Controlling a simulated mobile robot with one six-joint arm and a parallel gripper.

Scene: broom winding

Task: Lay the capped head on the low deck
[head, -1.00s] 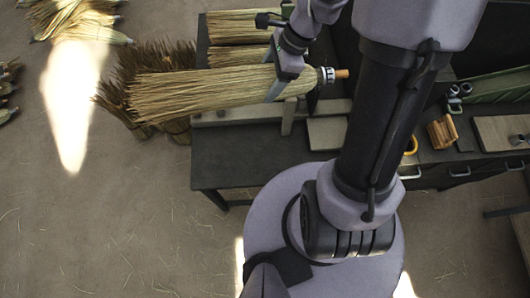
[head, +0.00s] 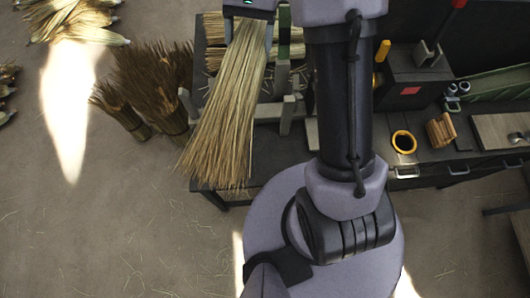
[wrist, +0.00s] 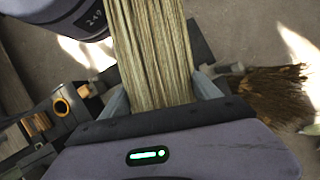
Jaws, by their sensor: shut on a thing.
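The capped head is a long bundle of pale straw (head: 226,105). It hangs from my gripper (head: 249,28) at the top of the head view, its loose ends fanning toward the lower left over the bench's left edge. In the wrist view my gripper's fingers (wrist: 161,90) close on both sides of the straw (wrist: 152,45). The cap end is hidden. The dark bench surface (head: 272,150) lies below and right of the bundle; I cannot tell for sure which part is the low deck.
Other straw heads (head: 213,28) lie at the back of the bench. Upright wooden blocks (head: 287,115) stand on it. Brown brush bundles (head: 150,85) stand left. A dark box (head: 415,80), a yellow ring (head: 404,142) and wooden pieces (head: 440,130) are right.

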